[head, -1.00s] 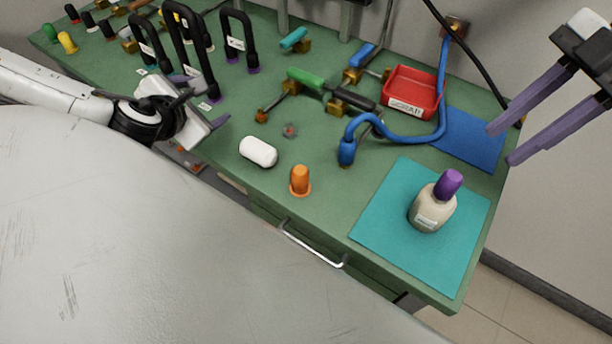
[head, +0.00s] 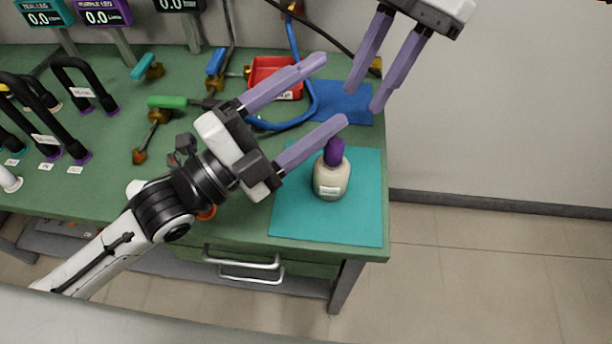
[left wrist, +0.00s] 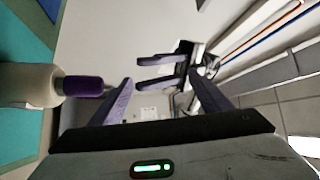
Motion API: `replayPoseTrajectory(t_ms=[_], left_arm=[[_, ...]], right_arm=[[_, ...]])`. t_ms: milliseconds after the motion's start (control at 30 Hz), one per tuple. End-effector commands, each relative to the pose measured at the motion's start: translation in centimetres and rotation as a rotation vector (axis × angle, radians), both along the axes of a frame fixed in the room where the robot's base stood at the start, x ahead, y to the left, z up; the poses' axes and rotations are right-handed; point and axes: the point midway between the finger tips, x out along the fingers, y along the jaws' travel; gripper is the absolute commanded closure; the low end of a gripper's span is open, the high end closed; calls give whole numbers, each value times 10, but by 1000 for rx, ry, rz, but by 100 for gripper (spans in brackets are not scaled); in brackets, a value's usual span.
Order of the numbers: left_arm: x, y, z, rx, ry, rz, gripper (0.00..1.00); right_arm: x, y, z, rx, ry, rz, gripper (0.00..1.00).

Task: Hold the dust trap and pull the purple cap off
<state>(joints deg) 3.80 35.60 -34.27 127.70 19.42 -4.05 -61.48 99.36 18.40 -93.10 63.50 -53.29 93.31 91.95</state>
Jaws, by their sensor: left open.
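The dust trap (head: 331,181) is a cream bottle with a pale label, upright on the teal mat (head: 300,222). Its purple cap (head: 334,152) is on top. In the left wrist view the bottle (left wrist: 30,85) and cap (left wrist: 84,86) lie at the left, outside the fingers. My left gripper (head: 336,92) is open and empty, just left of and above the bottle, with one fingertip close to the cap. My right gripper (head: 365,88) is open and empty, above and behind the bottle; it also shows in the left wrist view (left wrist: 150,72).
A red scrap tray (head: 262,72), a blue mat (head: 352,108) and a blue hose (head: 296,45) are behind. Black hose loops (head: 70,75) and valves with coloured handles (head: 175,102) fill the left. The teal mat is otherwise clear. The bench ends right of it.

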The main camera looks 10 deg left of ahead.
Motion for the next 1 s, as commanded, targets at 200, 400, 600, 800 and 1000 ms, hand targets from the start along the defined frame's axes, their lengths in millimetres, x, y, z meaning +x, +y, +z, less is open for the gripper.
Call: replayPoseTrajectory(t_ms=[200, 400, 600, 800, 1000], left_arm=[[-11, -26, -39, -215, 362, -76, 29], [-19, -24, -95, -324, 749, -59, 29], [-27, -11, -130, -432, 1089, 25, 29], [-30, 3, -139, -499, 1255, 113, 29], [-29, 7, -142, -531, 1306, 153, 29]], right_arm=[[0, 0, 0, 0, 0, 0, 69], [0, 0, 0, 0, 0, 0, 69], [0, 0, 0, 0, 0, 0, 69], [0, 0, 0, 0, 0, 0, 69], [0, 0, 0, 0, 0, 0, 69]])
